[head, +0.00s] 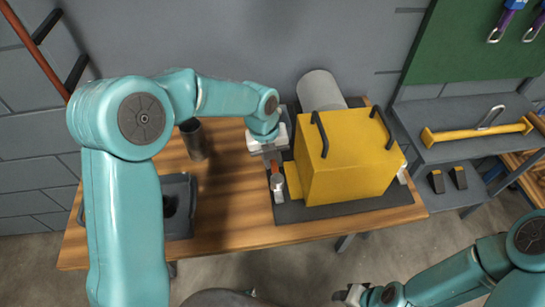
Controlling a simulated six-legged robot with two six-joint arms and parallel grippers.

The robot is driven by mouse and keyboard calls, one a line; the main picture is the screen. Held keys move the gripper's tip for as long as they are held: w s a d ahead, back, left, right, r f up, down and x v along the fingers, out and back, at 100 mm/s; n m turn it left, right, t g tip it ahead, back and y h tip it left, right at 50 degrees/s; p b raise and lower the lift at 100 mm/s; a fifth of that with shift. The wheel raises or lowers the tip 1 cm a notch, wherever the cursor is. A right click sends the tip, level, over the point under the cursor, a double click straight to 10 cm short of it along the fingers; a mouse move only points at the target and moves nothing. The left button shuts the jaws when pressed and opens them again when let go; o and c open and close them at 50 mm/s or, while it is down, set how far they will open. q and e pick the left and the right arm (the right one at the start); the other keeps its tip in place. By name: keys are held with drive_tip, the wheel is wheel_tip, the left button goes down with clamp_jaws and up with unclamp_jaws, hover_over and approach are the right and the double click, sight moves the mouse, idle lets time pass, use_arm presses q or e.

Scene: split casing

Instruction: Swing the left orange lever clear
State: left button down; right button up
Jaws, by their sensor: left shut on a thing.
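The yellow casing (340,165) with black handles stands on a dark base plate (328,213) on the wooden table. The left orange lever (274,168) is a small orange piece at the casing's left side, next to a pale metal fitting (278,188). My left gripper (272,158) comes down from above on the lever and is shut on it; its fingers hide part of the lever. My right gripper (347,294) is low at the bottom edge, away from the table; its fingers are too small to read.
A grey cylinder (320,90) sits behind the casing. A dark cup (194,139) and a black tray (180,205) stand on the table's left. A shelf (460,135) at right holds a yellow bar (475,132). The table's front middle is bare.

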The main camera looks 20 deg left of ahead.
use_arm(q)
drive_tip(key=shift+w+r, duration=0.1)
drive_tip(key=c, duration=1)
unclamp_jaws()
drive_tip(key=r, duration=0.5)
drive_tip(key=s+a+r, duration=0.1)
drive_tip(key=r, duration=0.4)
drive_tip(key=a+r, duration=0.1)
drive_tip(key=r, duration=0.5)
drive_tip(key=shift+s, duration=0.2)
drive_tip(key=shift+a, duration=0.1)
